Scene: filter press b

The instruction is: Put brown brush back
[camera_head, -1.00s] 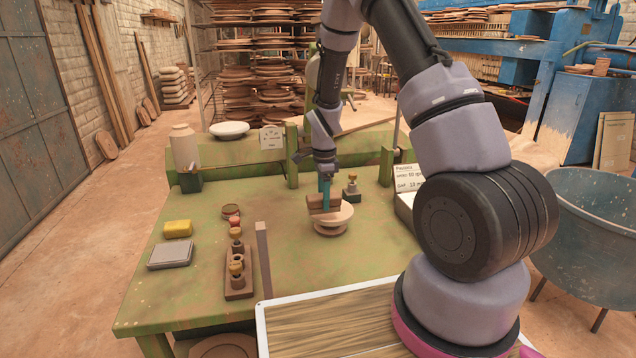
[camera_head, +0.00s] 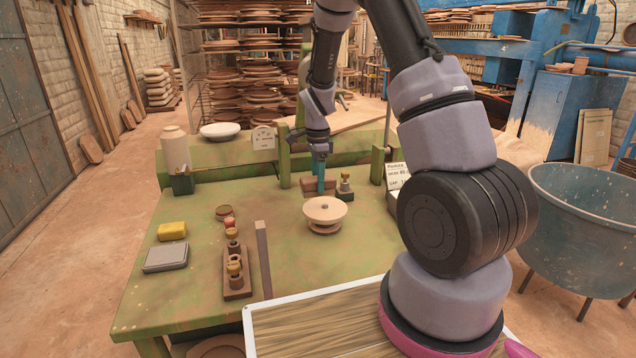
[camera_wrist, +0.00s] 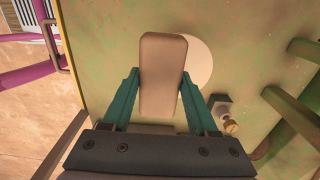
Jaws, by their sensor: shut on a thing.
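The brown brush (camera_head: 313,188) is a brown block in the teal fingers of my gripper (camera_head: 321,172). The wrist view shows the brush (camera_wrist: 161,75) upright in the picture between both fingers (camera_wrist: 160,95). My gripper is shut on it. In the head view the brush is behind the pale round plate on its stand (camera_head: 325,212), clear of it in the picture. I cannot tell whether the brush touches the green table. A small dark block with a brass knob (camera_head: 345,188) stands just right of the brush.
The green table (camera_head: 200,290) holds a yellow sponge (camera_head: 172,231), a grey slab (camera_head: 166,257), a wooden rack with knobbed tools (camera_head: 237,284) and a brown bar (camera_head: 262,250). Green posts (camera_head: 284,160) and a rail stand at the back.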

